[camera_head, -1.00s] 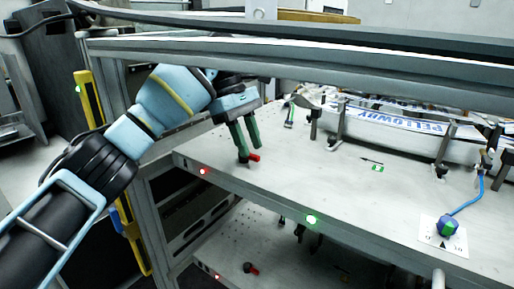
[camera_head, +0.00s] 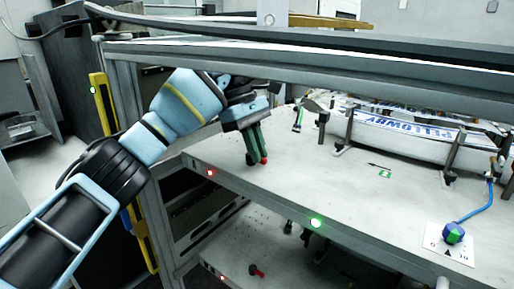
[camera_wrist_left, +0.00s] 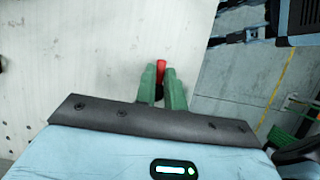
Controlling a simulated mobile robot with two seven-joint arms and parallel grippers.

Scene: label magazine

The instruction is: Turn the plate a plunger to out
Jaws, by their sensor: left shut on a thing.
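The plunger (camera_head: 264,160) has a red handle and a dark part beside it, and stands near the left front edge of the upper shelf plate (camera_head: 290,185). My left gripper (camera_head: 258,159) points down at it, with its green fingers close together on the handle. In the left wrist view the red handle (camera_wrist_left: 161,65) sticks out past the fingertips (camera_wrist_left: 161,75), with a dark part between the fingers. The fingers hide much of the plunger. My right gripper is in neither view.
A second red-and-black plunger (camera_head: 256,270) is on the lower shelf. A long wrapped package (camera_head: 410,139) with blue lettering lies between dark posts at the back. A blue-green knob (camera_head: 453,233) with a cable stands at right. A frame beam (camera_head: 300,62) crosses above the arm.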

